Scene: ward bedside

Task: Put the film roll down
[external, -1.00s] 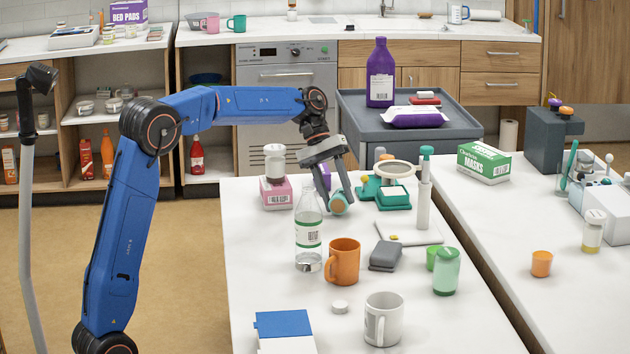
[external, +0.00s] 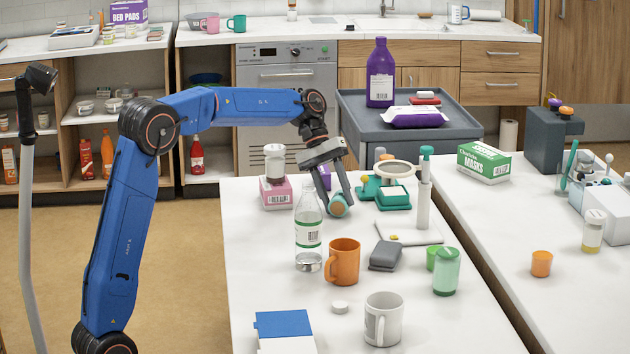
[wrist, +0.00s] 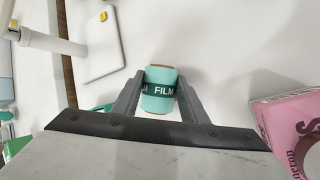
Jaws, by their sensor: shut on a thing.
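The film roll (wrist: 158,103) is a mint-green cylinder with a dark band marked "FILM". It sits between the two fingers of my gripper (wrist: 158,88) in the wrist view, and the fingers are shut on it. In the external view the film roll (external: 338,206) shows at the fingertips of my gripper (external: 337,201), low over the white table (external: 260,255), behind the clear bottle. I cannot tell whether the roll touches the table top.
A clear bottle (external: 308,232) and an orange mug (external: 342,261) stand in front of the roll. A pink box (external: 276,193) is to its left. A green scale (external: 393,197) and a white post (external: 424,195) stand to its right. Clear table lies at the left front.

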